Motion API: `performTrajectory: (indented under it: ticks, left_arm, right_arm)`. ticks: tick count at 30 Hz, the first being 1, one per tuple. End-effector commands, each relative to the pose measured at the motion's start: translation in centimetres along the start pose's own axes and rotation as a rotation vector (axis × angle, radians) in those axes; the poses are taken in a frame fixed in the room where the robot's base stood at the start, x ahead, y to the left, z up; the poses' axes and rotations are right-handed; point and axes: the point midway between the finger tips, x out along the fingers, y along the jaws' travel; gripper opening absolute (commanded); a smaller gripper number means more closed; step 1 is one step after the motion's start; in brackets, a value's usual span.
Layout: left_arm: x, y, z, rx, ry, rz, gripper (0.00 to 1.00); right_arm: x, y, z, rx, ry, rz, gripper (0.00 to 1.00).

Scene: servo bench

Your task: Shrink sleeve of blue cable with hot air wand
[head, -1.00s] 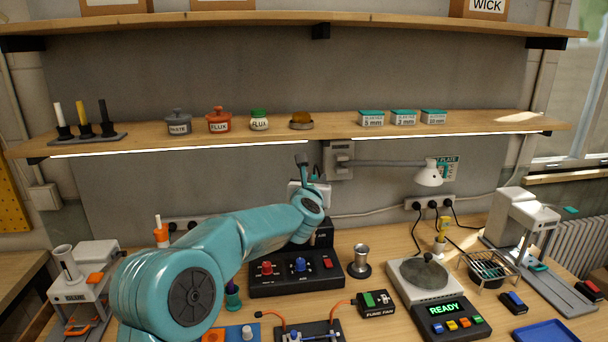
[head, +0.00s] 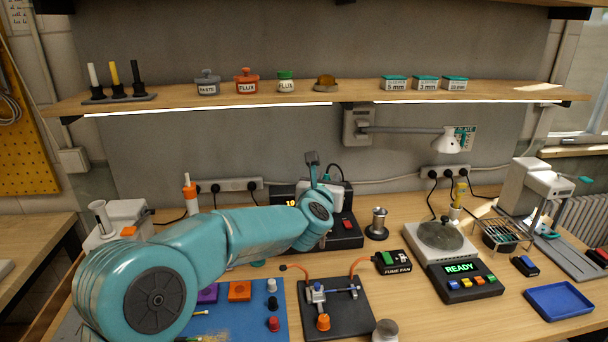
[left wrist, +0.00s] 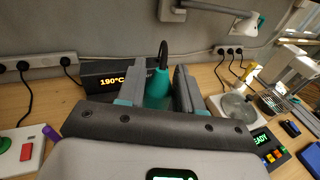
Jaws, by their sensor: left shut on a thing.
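My left gripper (head: 338,198) is in front of the hot air station (head: 350,235), mostly hidden behind my own arm in the head view. In the left wrist view, my left gripper (left wrist: 155,93) is shut on the teal handle of the hot air wand (left wrist: 157,92), with a black cord rising from its top. The station's display (left wrist: 113,80) reads 190° behind it. A black fixture board (head: 350,318) holds a small clamp with a blue piece (head: 341,293) across it; orange leads run at its back. I cannot make out a sleeve. My right gripper is not in view.
A blue mat (head: 255,322) with small parts lies left of the fixture. A fume fan switch box (head: 393,262), a metal cup (head: 377,224) and a hot plate (head: 440,238) with a READY panel (head: 460,283) stand to the right. A blue tray (head: 558,301) lies front right.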

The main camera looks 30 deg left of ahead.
Motion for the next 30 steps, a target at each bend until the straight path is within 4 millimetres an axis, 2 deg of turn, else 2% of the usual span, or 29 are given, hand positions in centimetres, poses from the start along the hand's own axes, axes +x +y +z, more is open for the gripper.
performTrajectory:
  ticks: [9, 15, 23, 30]
  left_arm:
    - [-2.6, -4.1, -0.2, 0.009, 0.013, -0.075, 0.00]
    - [-3.1, -6.6, 0.2, 0.016, 0.028, -0.115, 0.00]
    - [-3.2, -6.8, -0.6, 0.018, 0.035, -0.118, 0.00]
    - [-3.1, -6.8, -3.0, 0.019, 0.035, -0.117, 0.00]
  right_arm:
    - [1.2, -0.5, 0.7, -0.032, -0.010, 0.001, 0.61]
    - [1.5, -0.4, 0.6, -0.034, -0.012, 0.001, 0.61]
    - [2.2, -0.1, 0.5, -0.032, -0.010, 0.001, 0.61]
    - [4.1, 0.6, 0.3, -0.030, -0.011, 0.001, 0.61]
